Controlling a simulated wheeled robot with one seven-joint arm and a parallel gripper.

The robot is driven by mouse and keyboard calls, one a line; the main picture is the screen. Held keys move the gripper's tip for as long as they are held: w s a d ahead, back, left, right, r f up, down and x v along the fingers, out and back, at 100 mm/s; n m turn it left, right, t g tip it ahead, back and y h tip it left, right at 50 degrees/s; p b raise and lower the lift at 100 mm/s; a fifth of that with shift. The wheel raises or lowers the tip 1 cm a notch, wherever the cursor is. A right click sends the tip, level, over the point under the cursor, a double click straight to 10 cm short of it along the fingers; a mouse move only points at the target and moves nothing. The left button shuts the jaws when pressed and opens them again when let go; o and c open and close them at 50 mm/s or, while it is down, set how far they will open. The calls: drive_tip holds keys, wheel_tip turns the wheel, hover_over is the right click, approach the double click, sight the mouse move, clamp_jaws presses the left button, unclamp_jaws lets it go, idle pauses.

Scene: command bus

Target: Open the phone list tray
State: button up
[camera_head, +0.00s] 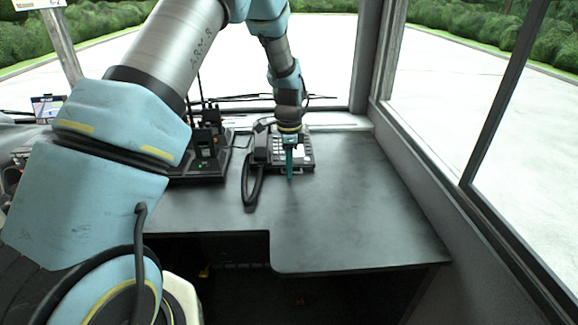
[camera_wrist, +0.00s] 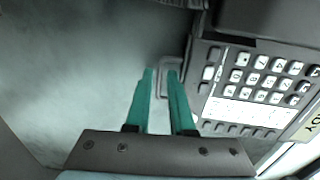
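A dark desk phone (camera_head: 297,150) sits on the desk near the window, its handset at the left. In the wrist view its keypad (camera_wrist: 262,88) is at the right. A thin grey loop handle (camera_wrist: 183,62), seemingly the phone list tray's pull, sticks out from the phone's near edge. The tray itself looks tucked under the phone. My gripper (camera_head: 290,175) points down at that near edge. In the wrist view my gripper (camera_wrist: 160,74) has its teal fingers a little apart, with the handle's outer bar between the tips. I cannot tell whether they touch it.
The coiled handset cord (camera_head: 251,190) lies left of my gripper. A black radio unit (camera_head: 208,150) with antennas stands left of the phone. The desk (camera_head: 350,220) is clear in front and to the right. A window wall (camera_head: 440,170) bounds the right side.

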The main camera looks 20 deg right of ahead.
clamp_jaws()
idle(1.4)
